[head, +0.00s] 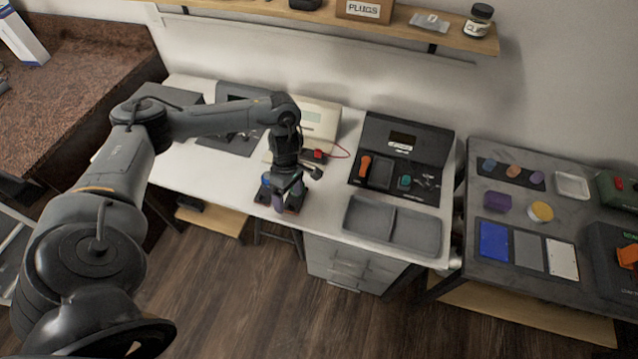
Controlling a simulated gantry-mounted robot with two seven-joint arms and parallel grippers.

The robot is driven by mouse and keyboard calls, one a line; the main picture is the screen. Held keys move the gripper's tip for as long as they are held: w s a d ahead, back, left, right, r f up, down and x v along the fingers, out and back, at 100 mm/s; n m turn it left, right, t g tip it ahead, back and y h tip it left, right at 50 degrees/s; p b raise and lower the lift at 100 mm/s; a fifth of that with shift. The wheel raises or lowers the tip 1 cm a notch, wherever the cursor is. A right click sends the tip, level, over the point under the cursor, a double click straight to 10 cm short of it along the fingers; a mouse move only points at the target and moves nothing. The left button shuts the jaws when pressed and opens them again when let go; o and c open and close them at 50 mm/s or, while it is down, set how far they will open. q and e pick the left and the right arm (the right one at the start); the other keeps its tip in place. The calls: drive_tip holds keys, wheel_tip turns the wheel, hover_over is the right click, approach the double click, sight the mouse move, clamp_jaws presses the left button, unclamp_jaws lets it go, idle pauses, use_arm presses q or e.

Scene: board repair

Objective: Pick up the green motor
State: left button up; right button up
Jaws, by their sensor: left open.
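A small green part (405,182), which looks like the green motor, sits in the right part of a black station (430,163) at the back of the white table. My left gripper (281,203) is open and points down near the table's front edge, well to the left of the green part. Its fingers are small and partly merge with a dark red and purple-blue thing beneath them, so I cannot tell whether they touch it. My right gripper is not in view.
An orange part (365,165) stands in the same black station. A grey two-compartment tray (392,226) lies in front of it. A beige device (317,117) with a red wire stands left of it. A dark table (470,262) with colored items is at right.

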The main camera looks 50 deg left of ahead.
sight(295, 196)
use_arm(q)
drive_tip(key=w+a+r+b, duration=0.1)
drive_tip(key=w+a+r+t+b, duration=0.1)
drive_tip(key=w+a, duration=0.1)
drive_tip(key=w+a+r+t+b, duration=0.1)
drive_tip(key=w+a, duration=0.1)
drive_tip(key=shift+w+a+r+n+y, duration=0.15)
drive_tip(key=shift+a+r+n+y, duration=0.05)
drive_tip(key=shift+r+n+y, duration=0.2)
drive_tip(key=f, duration=0.2)
drive_tip(key=w+f, duration=0.1)
drive_tip(key=shift+d+f+b, duration=0.2)
drive_tip(key=shift+d+b, duration=0.1)
drive_tip(key=shift+b, duration=0.1)
drive_tip(key=shift+w+f, duration=0.1)
drive_tip(key=shift+f, duration=0.65)
drive_tip(key=f, duration=0.3)
drive_tip(key=shift+s+d+f, duration=0.1)
drive_tip(key=shift+s+f, duration=0.2)
drive_tip(key=shift+f, duration=0.1)
drive_tip(key=shift+w+f, duration=0.1)
drive_tip(key=shift+f, duration=0.55)
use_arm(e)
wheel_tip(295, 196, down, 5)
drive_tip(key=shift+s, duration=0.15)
